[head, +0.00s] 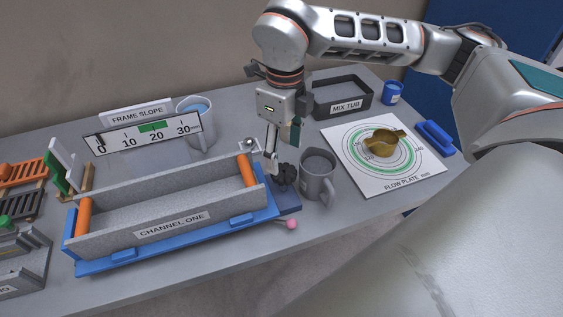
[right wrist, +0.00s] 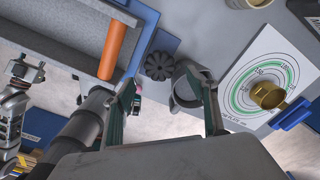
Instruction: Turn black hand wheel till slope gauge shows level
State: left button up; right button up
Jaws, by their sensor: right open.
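The black hand wheel (head: 287,174) sits at the right end of the blue frame that carries the grey CHANNEL ONE trough (head: 120,240). It shows whole as a lobed knob in the right wrist view (right wrist: 159,65). My right gripper (head: 273,160) points down just beside the wheel in the head view. Its fingers (right wrist: 172,108) are apart and empty, with the wheel beyond them. The FRAME SLOPE gauge (head: 140,138) stands behind the trough, with a green band near 20; a dark mark shows near 0. A silver arm end (right wrist: 25,72), apparently my left, shows at the wrist view's left edge; its jaws are unclear.
A grey mug (head: 318,175) stands close right of the wheel. The FLOW PLATE (head: 425,175) with a brass cup (head: 381,143) lies farther right. The MIX TUB (head: 340,92) is behind. A pink-tipped lever (head: 291,224) sticks out at the blue frame's front.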

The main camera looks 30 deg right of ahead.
aim_at(284, 171)
notch_tip(284, 171, down, 6)
dwell(0.4)
jog(key=c, duration=1.1)
